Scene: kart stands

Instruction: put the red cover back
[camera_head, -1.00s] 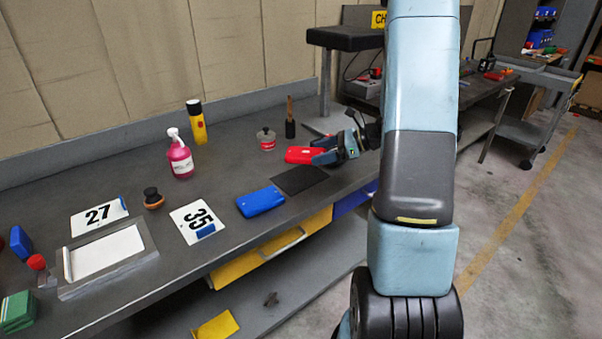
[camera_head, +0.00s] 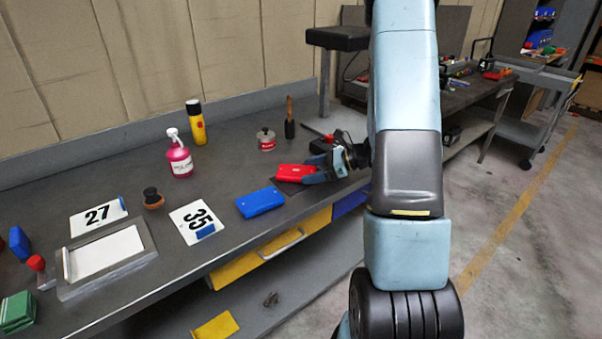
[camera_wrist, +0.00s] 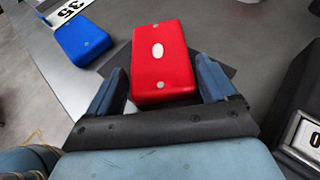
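The red cover (camera_head: 293,173) is a flat, rounded red block over the bench near its front edge. In the wrist view the red cover (camera_wrist: 163,60) has a pale oval and small round spots on its face. My gripper (camera_head: 312,174) has its fingers along both sides of the cover's near end. In the wrist view my gripper (camera_wrist: 163,78) appears closed against those sides. A dark mat (camera_wrist: 222,68) shows beneath and beside the cover. I cannot tell whether the cover touches the mat or hangs just above it.
A blue block (camera_head: 261,201) lies left of the cover, beside the number 35 plate (camera_head: 190,222). Behind stand a red-labelled tin (camera_head: 266,141), a pink spray bottle (camera_head: 179,157) and a yellow torch (camera_head: 196,124). A yellow drawer (camera_head: 270,256) is under the bench's front edge.

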